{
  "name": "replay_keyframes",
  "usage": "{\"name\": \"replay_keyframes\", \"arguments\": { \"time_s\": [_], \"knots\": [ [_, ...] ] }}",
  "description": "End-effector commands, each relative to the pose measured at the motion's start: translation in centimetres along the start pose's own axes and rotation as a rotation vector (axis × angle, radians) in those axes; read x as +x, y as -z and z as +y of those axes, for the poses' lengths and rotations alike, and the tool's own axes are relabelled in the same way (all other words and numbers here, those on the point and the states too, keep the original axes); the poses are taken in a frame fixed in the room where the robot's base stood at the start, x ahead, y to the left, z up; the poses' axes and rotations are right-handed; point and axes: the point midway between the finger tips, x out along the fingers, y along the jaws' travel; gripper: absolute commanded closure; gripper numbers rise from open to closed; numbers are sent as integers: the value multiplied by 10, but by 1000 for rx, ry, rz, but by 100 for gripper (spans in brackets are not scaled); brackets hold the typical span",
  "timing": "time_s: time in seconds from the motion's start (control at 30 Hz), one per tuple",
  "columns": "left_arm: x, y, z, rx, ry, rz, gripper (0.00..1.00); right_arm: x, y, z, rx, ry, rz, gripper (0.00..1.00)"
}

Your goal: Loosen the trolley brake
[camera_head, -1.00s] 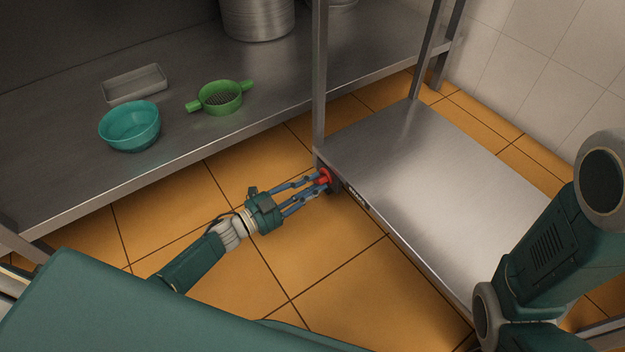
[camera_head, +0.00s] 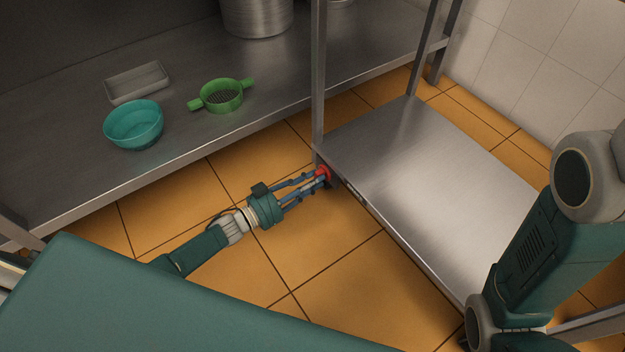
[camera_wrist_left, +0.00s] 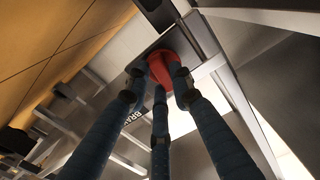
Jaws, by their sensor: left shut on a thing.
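The trolley (camera_head: 440,185) is a low steel platform with upright posts, standing on the tiled floor at centre right. A red brake knob (camera_head: 323,172) sits at its near left corner, by the foot of a post. My left gripper (camera_head: 317,178) reaches in from the left and is shut on the red knob. In the left wrist view the blue fingers close around the red knob (camera_wrist_left: 164,66), which sits on a dark plate (camera_wrist_left: 150,45) with partly hidden lettering beside it. The fingers hide part of the knob. My right gripper is out of view.
A steel counter (camera_head: 60,165) at the left and back holds a teal bowl (camera_head: 133,124), a green strainer (camera_head: 222,96), a grey tray (camera_head: 137,82) and a large pot (camera_head: 257,15). Orange floor (camera_head: 330,240) is open before the trolley. A white tiled wall (camera_head: 520,60) stands at right.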

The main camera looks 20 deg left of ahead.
Motion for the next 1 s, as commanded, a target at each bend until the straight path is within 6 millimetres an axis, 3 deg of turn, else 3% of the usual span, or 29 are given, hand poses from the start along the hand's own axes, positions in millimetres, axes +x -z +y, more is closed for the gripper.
{"name": "replay_keyframes", "arguments": {
  "time_s": [0.57, 0.6, 0.7, 1.0],
  "knots": [
    [-1, -1, 0, -33, 0, -2, 100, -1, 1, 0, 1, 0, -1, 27],
    [-1, -1, 0, -33, 0, -2, 74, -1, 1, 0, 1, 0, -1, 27],
    [-1, -1, 0, -33, 0, -2, 58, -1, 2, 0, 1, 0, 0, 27],
    [-2, 0, 0, -33, 0, -1, 58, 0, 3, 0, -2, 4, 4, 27]
  ]
}}
